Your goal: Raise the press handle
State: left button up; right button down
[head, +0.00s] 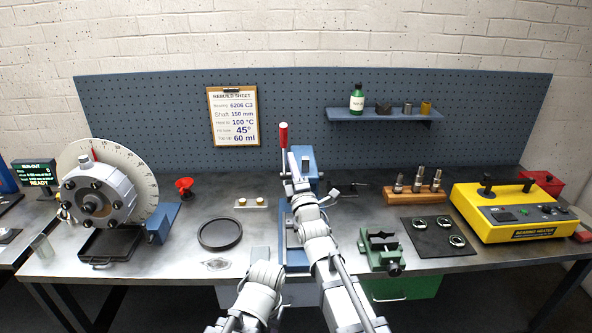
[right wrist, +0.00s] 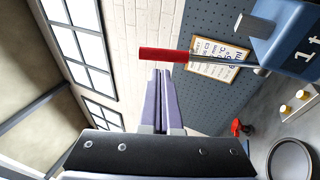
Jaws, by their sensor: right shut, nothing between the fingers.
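The press (head: 305,160) is a blue frame at the middle of the bench, largely hidden behind my right arm. Its handle (head: 283,135) has a red grip and stands up at the press's left side. My right gripper (head: 291,158) is just below the red grip in the head view. In the right wrist view its fingers (right wrist: 161,74) are shut with nothing between them, and the red grip (right wrist: 163,54) lies across just beyond the tips. I cannot tell whether they touch. My left arm (head: 262,278) is low at the front; its fingers are not clear.
A rotor housing with a dial (head: 95,195) stands at the left. A black round tray (head: 220,233) lies left of the press. A green vise (head: 382,250), a bearing mat (head: 425,246) and a yellow heater (head: 510,212) are at the right. A shelf (head: 385,114) hangs behind.

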aim_at(286, 127)
jog(key=p+x, duration=0.2)
jog(key=x, duration=0.4)
jog(key=shift+w+a+r, duration=0.1)
jog(key=shift+w, duration=0.3)
jog(key=shift+g, duration=0.6)
jog(key=w+r+p, duration=0.2)
jog(key=w+p, duration=0.1)
jog(key=w+r+p, duration=0.1)
jog(key=w+p, duration=0.1)
jog(key=shift+w, duration=0.45)
jog(key=shift+s, duration=0.15)
